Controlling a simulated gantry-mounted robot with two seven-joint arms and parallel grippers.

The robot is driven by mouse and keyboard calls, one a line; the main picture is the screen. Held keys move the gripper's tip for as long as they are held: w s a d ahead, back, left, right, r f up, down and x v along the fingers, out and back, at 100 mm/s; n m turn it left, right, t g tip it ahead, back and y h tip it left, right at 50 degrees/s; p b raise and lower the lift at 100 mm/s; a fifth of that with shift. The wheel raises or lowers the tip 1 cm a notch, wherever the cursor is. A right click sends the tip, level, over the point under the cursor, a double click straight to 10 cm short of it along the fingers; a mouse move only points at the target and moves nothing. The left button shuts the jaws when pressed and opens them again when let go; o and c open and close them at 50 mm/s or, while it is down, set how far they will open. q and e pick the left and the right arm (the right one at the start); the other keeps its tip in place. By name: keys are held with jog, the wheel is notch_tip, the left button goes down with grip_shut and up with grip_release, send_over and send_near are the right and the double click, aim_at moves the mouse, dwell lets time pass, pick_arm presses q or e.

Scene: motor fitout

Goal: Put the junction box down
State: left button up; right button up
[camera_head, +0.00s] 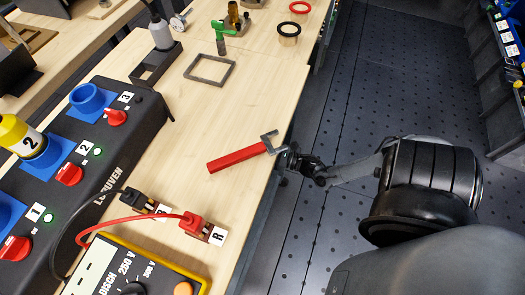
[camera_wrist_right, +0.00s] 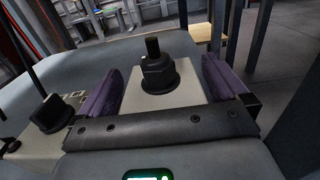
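In the right wrist view, the junction box (camera_wrist_right: 183,94) is a pale grey box with a black threaded gland (camera_wrist_right: 157,70) standing up from it. My right gripper (camera_wrist_right: 164,88) has its two purple-padded fingers along opposite sides of the box, seemingly against them. The box's lower part and underside are hidden, so I cannot tell what touches it below. In the head view, my right arm comes in from the right, but I cannot make out its fingers or the box there. My left gripper is not in view.
The wooden bench (camera_head: 225,105) carries a control panel (camera_head: 100,165), a yellow tester (camera_head: 130,275), a red-handled tool (camera_head: 237,158) near its right edge and a square frame (camera_head: 210,70). Some bench top is bare. A black knob-like part (camera_wrist_right: 50,114) stands left of the gripper.

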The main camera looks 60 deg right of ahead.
jog(key=shift+r, duration=0.15)
jog(key=shift+s, duration=0.3)
jog(key=s+d+p, duration=0.1)
jog(key=s+p, duration=0.2)
jog(key=s, duration=0.8)
jog(key=shift+s+p, duration=0.25)
jog(key=shift+p, duration=0.1)
jog(key=shift+d, duration=0.1)
